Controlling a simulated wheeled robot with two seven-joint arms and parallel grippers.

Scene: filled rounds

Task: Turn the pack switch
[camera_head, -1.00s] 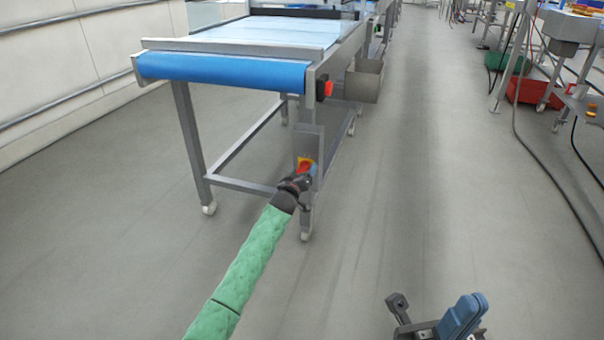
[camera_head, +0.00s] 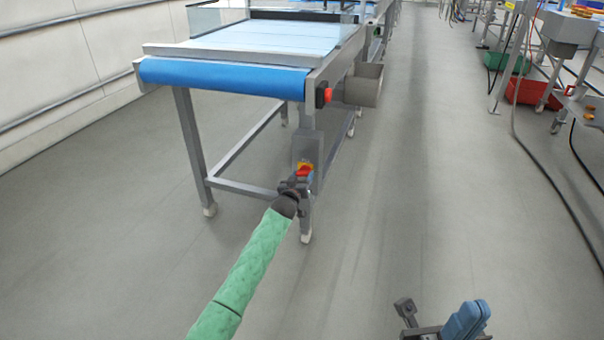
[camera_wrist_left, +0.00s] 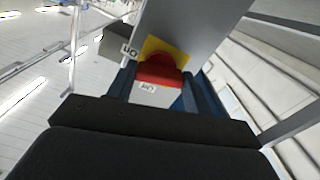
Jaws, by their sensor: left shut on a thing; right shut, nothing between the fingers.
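The pack switch (camera_head: 304,171) is a red knob on a yellow plate, mounted on the grey box on the conveyor's near right leg. In the left wrist view the red switch knob (camera_wrist_left: 158,72) stands between the blue fingers of my left gripper (camera_wrist_left: 158,95). A small white label shows on the knob and lettering beside the yellow plate. My left gripper (camera_head: 300,179) is shut on the knob; its arm has a green sleeve. My right gripper (camera_head: 436,318) is at the bottom right of the head view, away from the switch, shut and empty.
The conveyor (camera_head: 225,77) with a blue belt end stands on metal legs. A red button (camera_head: 326,95) and a grey bin (camera_head: 363,85) are on its right side. Open floor (camera_head: 400,190) lies to the right; a red crate (camera_head: 530,90) and hoses are farther right.

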